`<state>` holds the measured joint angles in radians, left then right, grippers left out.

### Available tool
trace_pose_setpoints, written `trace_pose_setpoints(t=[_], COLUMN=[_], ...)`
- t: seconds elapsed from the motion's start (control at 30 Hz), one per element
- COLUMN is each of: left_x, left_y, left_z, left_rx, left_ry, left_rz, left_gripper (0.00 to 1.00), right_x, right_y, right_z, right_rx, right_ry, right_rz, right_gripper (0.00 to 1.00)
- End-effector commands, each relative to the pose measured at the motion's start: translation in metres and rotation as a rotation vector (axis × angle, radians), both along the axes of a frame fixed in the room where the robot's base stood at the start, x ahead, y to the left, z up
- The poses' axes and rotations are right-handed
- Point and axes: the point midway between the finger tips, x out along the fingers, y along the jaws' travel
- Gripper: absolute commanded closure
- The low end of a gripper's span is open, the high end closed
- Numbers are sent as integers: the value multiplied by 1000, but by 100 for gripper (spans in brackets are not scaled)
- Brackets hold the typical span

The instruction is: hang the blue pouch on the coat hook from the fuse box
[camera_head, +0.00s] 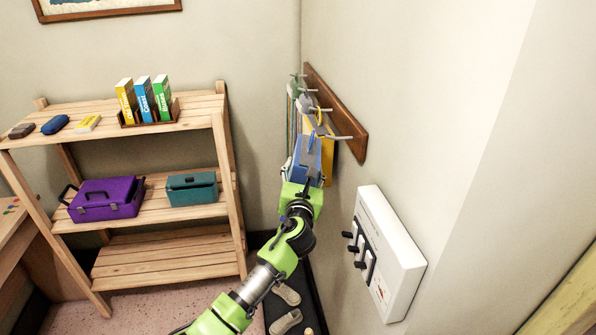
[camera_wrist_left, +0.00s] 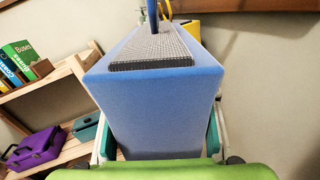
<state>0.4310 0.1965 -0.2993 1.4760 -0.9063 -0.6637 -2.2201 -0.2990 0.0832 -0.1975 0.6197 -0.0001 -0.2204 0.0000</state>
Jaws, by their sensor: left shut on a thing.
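My left gripper (camera_head: 303,187) is shut on the blue pouch (camera_head: 306,158) and holds it up in front of the wooden coat rack (camera_head: 346,126) on the right wall. In the left wrist view the pouch (camera_wrist_left: 165,115) sits between my two fingers, with a dark mesh patch (camera_wrist_left: 152,50) and a blue loop above it. Several metal hooks stick out of the rack; the pouch overlaps the nearer ones in the picture, and I cannot tell whether its loop touches one. The white fuse box (camera_head: 397,250) with dark switches is on the wall, nearer and lower right. My right gripper is out of view.
A yellow item (camera_head: 327,150) and other things hang on the rack close behind the pouch. A wooden shelf (camera_head: 190,215) with boxes, a purple toolbox (camera_head: 106,197) and a teal box (camera_head: 192,189) stands left. A dark tray with shoes (camera_head: 286,293) lies below my arm.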

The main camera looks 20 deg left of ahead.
Motion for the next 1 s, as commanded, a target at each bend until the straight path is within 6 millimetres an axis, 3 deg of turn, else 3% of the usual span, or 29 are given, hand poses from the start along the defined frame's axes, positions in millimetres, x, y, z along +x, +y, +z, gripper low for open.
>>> trace_pose_setpoints(t=[0.3, 1.0], left_x=[11, 34], left_y=[-16, -50], left_z=[-3, -6], left_rx=[0, 0], left_ry=[-4, -4], left_rz=[-1, -1], left_gripper=[82, 82], right_x=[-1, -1], right_y=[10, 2], right_z=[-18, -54], right_rx=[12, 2], right_ry=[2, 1], right_rz=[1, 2], right_gripper=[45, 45])
